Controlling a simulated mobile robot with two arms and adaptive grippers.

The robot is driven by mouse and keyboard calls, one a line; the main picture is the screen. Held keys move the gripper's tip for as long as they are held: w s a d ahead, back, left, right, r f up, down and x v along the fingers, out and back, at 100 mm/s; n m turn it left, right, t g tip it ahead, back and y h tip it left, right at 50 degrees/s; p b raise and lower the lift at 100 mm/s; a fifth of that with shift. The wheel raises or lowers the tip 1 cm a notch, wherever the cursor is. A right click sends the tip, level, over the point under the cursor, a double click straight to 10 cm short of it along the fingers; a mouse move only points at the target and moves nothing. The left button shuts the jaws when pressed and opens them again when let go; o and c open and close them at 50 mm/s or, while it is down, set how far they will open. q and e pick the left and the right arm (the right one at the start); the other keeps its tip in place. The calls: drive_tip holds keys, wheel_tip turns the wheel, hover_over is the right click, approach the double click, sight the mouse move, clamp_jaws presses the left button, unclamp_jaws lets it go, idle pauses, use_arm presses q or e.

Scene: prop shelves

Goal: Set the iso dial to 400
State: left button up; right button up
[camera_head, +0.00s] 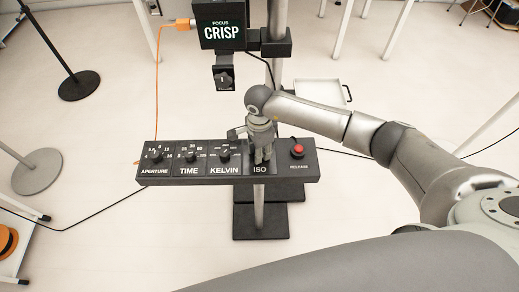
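A dark control panel (165,182) stands on a post. Its labelled sections run from left to right: APERTURE, TIME, KELVIN, ISO and RELEASE. My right gripper (262,160) points down at the ISO section (260,170), above its label. The ISO dial and its scale are hidden behind the gripper, so its setting cannot be read. Whether the fingers are closed on the dial cannot be told. My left gripper is not in view.
The aperture dial (156,156), time dial (190,156) and kelvin dial (224,155) are left of my gripper. A red release button (298,150) is close on its right. A focus display (221,32) reading CRISP hangs above, with a knob (224,81) below it.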

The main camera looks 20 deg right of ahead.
drive_tip(key=m+b, duration=0.2)
drive_tip(key=m, duration=0.1)
drive_tip(key=shift+f+b, duration=0.15)
drive_tip(key=shift+b, duration=0.2)
drive_tip(key=m+b, duration=0.2)
drive_tip(key=m, duration=0.2)
drive_tip(key=shift+m+b, duration=0.4)
drive_tip(key=m+b, duration=0.2)
drive_tip(key=m, duration=0.2)
drive_tip(key=shift+m+b, duration=0.85)
drive_tip(key=shift+m, duration=1.25)
drive_tip(key=shift+r, duration=0.2)
drive_tip(key=o, duration=1)
drive_tip(key=shift+o, duration=0.2)
